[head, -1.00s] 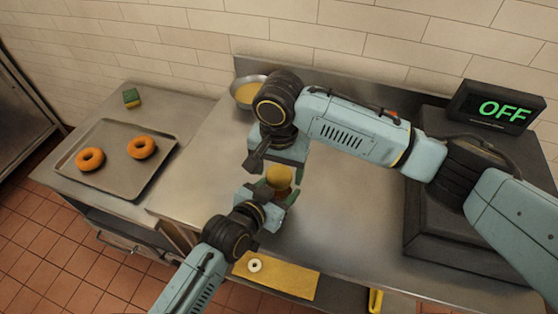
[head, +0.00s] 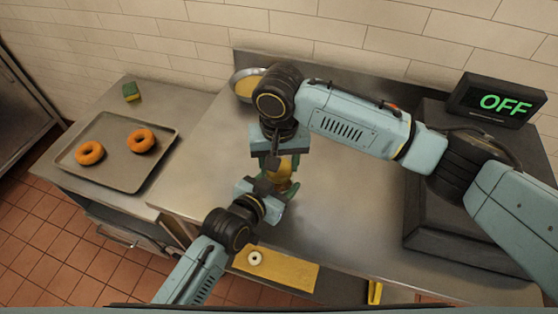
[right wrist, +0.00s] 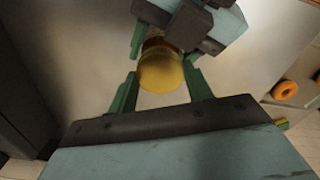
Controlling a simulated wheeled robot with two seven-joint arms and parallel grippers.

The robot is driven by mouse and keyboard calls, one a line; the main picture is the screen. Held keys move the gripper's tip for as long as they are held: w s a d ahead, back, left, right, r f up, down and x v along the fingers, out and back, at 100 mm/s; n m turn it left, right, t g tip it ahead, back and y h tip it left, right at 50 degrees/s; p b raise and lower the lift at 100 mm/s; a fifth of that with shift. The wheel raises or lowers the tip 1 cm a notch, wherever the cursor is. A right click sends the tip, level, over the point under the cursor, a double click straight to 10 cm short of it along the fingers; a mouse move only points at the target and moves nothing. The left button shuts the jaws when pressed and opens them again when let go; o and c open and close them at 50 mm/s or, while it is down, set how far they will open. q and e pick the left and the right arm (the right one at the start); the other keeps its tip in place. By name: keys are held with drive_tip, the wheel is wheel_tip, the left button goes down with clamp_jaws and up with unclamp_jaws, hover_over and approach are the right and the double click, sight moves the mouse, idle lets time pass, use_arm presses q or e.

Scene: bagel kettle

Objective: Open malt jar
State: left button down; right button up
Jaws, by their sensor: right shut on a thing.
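The malt jar (head: 284,168) stands on the steel counter, partly hidden by both grippers. Its round yellow lid (right wrist: 161,73) faces the right wrist camera, with a little of the amber body (right wrist: 157,43) behind it. My right gripper (head: 281,158) is over the jar from above. Its green fingers lie on both sides of the lid in the right wrist view (right wrist: 161,84), and it is shut on the lid. My left gripper (head: 277,184) is low at the jar's near side with its fingers beside the body. I cannot tell whether they press on it.
A bowl of yellow contents (head: 246,86) stands by the back wall. A tray (head: 112,171) with two bagels and a sponge (head: 130,92) are on the left counter. A yellow board (head: 290,273) with a white ring lies in front. A dark appliance with an OFF display (head: 503,103) is right.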

drive_tip(key=shift+n, duration=1)
drive_tip(key=o, duration=1.1)
